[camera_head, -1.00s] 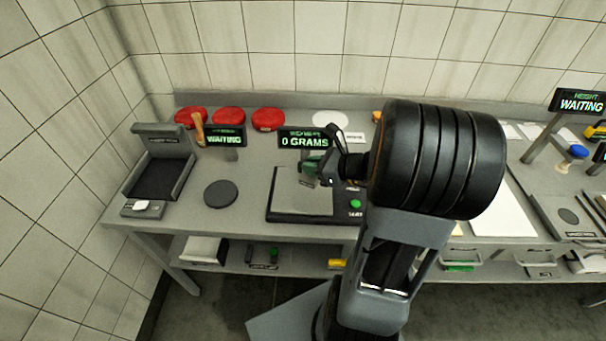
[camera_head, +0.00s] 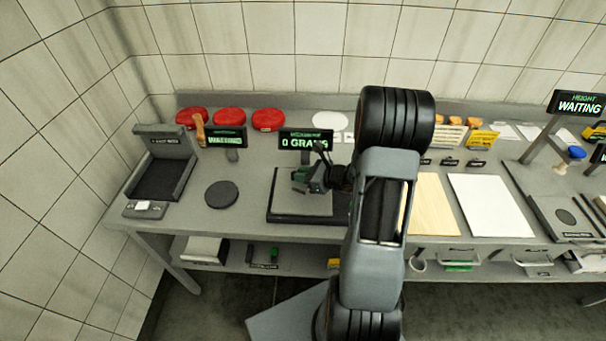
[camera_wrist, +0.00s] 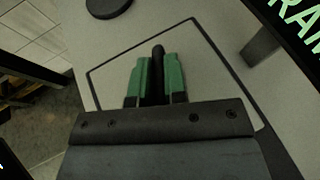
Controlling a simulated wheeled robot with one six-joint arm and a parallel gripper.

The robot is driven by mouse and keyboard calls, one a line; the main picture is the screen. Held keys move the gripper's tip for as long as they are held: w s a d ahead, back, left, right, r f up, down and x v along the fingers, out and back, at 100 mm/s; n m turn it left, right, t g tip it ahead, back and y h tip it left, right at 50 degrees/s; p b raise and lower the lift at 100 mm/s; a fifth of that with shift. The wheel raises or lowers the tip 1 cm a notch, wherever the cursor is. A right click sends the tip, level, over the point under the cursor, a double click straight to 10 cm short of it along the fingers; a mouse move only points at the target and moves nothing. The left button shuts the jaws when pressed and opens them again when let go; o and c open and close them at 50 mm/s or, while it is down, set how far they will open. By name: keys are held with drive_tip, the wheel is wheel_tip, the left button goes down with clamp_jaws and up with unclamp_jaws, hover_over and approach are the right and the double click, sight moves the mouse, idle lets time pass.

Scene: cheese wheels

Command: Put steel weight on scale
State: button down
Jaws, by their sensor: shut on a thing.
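The scale (camera_head: 290,207) has a grey square plate with a dark border and stands on the bench. Its display (camera_head: 305,141) reads 0 GRAMS. My gripper (camera_head: 299,181) is over the back part of the plate. In the wrist view, the green fingers of my gripper (camera_wrist: 157,80) are shut on a slim dark piece with a rounded end, seemingly the steel weight (camera_wrist: 158,58). Most of the weight is hidden by the fingers. The scale plate (camera_wrist: 205,62) lies behind it in that view. I cannot tell any gap between weight and plate.
A dark round disc (camera_head: 221,194) lies left of the scale. A black tray-like device (camera_head: 158,178) stands at the far left. Several red lumps (camera_head: 229,116) sit at the back, near a WAITING display (camera_head: 226,137). Boards (camera_head: 485,205) lie to the right.

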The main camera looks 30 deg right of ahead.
drive_tip(key=shift+f, duration=0.1)
drive_tip(key=c, duration=1.6)
unclamp_jaws()
drive_tip(key=o, duration=0.4)
drive_tip(key=shift+o, duration=0.2)
drive_tip(key=b+v, duration=0.2)
drive_tip(key=v, duration=0.9)
drive_tip(key=s+a+r+n+g+h, duration=0.3)
drive_tip(key=a+n, duration=0.4)
drive_tip(key=n, duration=0.7)
drive_tip(key=s+a+r+n+g+h, duration=0.3)
drive_tip(key=s+a+r+n+h, duration=0.2)
drive_tip(key=n, duration=0.9)
drive_tip(key=s+a+r, duration=0.1)
drive_tip(key=a+r, duration=0.1)
drive_tip(key=a, duration=0.1)
drive_tip(key=shift+a+r, duration=0.2)
drive_tip(key=shift+a, duration=0.05)
